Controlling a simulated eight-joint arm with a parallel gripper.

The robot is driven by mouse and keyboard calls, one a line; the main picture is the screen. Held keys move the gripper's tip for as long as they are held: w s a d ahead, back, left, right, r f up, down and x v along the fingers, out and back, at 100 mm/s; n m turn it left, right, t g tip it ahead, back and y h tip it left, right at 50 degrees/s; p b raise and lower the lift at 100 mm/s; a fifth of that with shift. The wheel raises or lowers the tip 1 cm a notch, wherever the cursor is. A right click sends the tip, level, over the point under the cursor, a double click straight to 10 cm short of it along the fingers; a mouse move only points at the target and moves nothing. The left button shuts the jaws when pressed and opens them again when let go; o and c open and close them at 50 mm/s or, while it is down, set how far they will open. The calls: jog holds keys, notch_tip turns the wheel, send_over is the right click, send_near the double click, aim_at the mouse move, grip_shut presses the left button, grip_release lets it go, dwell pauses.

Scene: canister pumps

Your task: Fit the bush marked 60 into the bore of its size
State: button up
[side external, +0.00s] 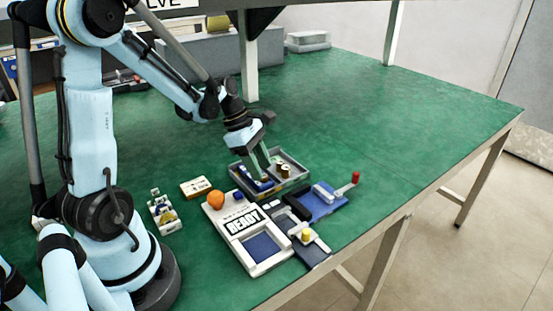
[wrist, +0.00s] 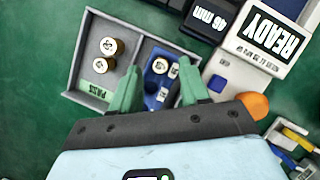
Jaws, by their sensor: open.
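In the wrist view, two brass bushes (wrist: 109,46) (wrist: 100,65) stand in the left compartment of a grey tray (wrist: 80,55), near the PASS label (wrist: 91,89). The right compartment holds a blue piece (wrist: 151,79) and small pale-ended cylinders (wrist: 160,66) (wrist: 173,70). The marks on the bushes are too small to read, so I cannot tell which is 60. My gripper (wrist: 160,88) is open, its green fingers over the tray's near side, around the right compartment's contents. In the side view my gripper (side external: 262,166) reaches down into the tray (side external: 300,183). No bore is clearly visible.
A white unit reading READY (side external: 243,222) stands in front of the tray, with an orange ball (side external: 216,199) at its corner. A blue fixture with a red knob (side external: 355,177) and a dark one with a yellow knob (side external: 306,235) stand right. Far-right bench is clear.

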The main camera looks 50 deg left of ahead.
jog(key=v, duration=1.1)
jog(key=s+d+m+t+y, duration=0.1)
jog(key=d+m+t+y, duration=0.1)
jog(key=d+m, duration=0.5)
jog(key=s+d+m+t+y, duration=0.1)
jog(key=d+m, duration=0.6)
jog(key=m, duration=1)
jog(key=shift+s+d+f+m+t+y, duration=0.3)
jog(key=shift+f+m+t+y, duration=0.15)
jog(key=shift+t, duration=0.35)
